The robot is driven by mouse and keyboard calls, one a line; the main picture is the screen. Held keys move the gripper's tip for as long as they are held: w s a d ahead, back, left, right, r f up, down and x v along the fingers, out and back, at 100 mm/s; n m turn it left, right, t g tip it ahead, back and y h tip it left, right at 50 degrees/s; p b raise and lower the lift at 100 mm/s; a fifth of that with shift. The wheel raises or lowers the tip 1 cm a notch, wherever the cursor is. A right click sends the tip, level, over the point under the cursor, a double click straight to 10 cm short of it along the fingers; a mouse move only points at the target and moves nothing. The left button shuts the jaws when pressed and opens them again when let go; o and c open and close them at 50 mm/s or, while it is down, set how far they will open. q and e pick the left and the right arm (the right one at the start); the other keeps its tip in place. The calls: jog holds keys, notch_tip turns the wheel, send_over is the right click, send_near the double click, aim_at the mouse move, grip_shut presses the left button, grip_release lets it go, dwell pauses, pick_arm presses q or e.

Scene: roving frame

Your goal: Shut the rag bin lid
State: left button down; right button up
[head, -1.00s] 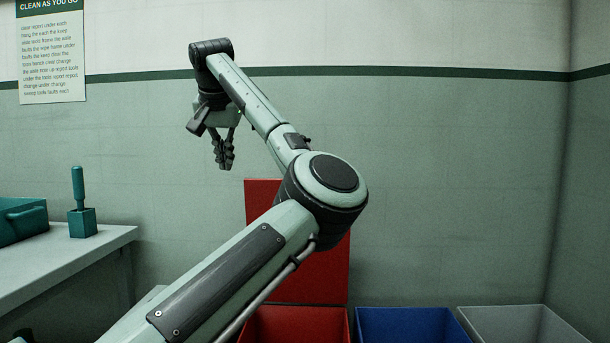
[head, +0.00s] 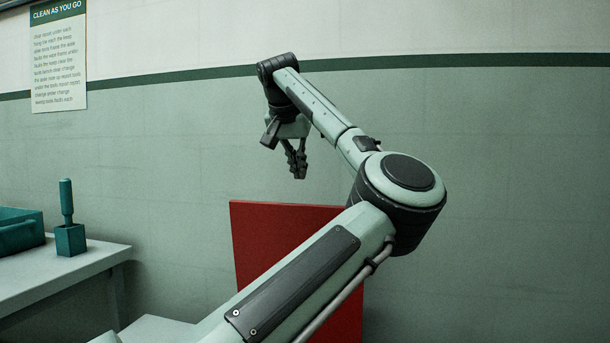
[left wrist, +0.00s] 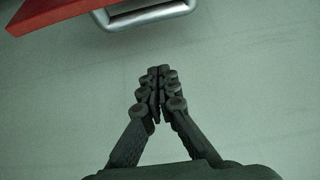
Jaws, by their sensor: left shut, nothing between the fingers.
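The red bin lid (head: 262,238) stands raised and upright in the head view, behind my left arm, which hides part of it. In the left wrist view the lid's red edge (left wrist: 62,14) shows at the top left, with a grey metal handle (left wrist: 148,16) beside it. My left gripper (head: 298,177) is shut and empty, pointing down, and in the head view it appears above the lid. In the left wrist view its fingertips (left wrist: 158,72) are together and apart from the handle. The bin body is out of view now. My right gripper is not in view.
A grey bench (head: 100,262) stands at the left, with a teal box (head: 20,229) and a teal block with an upright handle (head: 70,238) on it. A sign (head: 58,62) hangs on the green wall behind. The wall to the right is bare.

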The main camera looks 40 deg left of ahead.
pick_arm(q)
jog(key=x, duration=0.7)
jog(key=shift+w+a+f+p, duration=0.1)
jog(key=shift+w+f+p, duration=0.05)
jog(key=shift+f+p, duration=0.15)
jog(key=shift+s+d+f, duration=0.25)
jog(key=shift+s+d, duration=0.05)
jog(key=shift+s, duration=0.2)
jog(key=shift+s+d+f, duration=0.2)
jog(key=shift+s+d, duration=0.1)
jog(key=shift+s, duration=0.25)
jog(key=shift+s+d+f, duration=0.25)
jog(key=shift+s+d, duration=0.05)
jog(key=shift+s, duration=0.2)
